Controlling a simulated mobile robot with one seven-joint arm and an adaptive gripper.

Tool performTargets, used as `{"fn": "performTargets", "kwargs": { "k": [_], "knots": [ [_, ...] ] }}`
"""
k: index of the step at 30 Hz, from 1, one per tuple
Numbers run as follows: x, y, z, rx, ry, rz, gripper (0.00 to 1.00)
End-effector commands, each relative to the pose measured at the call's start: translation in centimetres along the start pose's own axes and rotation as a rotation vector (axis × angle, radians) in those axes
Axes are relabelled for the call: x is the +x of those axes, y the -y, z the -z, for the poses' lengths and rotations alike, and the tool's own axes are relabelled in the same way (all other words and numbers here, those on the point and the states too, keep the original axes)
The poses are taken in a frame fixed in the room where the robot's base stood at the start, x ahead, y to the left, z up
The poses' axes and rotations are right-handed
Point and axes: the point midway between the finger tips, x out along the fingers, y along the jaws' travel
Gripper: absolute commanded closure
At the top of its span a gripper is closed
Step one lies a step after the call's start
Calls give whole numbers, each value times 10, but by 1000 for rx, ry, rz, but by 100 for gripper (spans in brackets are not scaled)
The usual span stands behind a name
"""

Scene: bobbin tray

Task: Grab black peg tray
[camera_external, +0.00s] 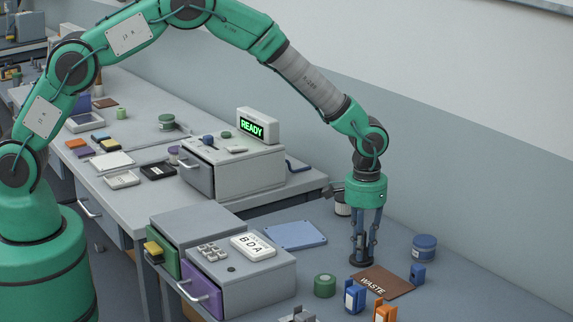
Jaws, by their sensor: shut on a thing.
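My gripper (362,243) points straight down over the right-hand table. Its fingers are shut around the upright post of a black peg tray (361,262), which has a flat round base. The base is at table level, just behind the left corner of the brown WASTE mat (390,284). I cannot tell whether the base touches the table or is slightly above it. The fingers hide part of the post.
Near the mat stand a blue spool (424,246), a green spool (325,285), a blue holder (355,297) and an orange holder (384,312). A blue plate (295,236) lies left of my gripper, beside a grey drawer cabinet (262,279). A dark jar (342,205) stands behind.

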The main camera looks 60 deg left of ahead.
Motion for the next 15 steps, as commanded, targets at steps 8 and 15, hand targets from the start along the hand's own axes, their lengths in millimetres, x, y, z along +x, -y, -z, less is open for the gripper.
{"fn": "performTargets", "kwargs": {
  "k": [8, 15],
  "knots": [
    [-14, 0, 1, 0, -2, -1, 100],
    [-37, 4, -7, 0, 1, 1, 100]
  ]
}}
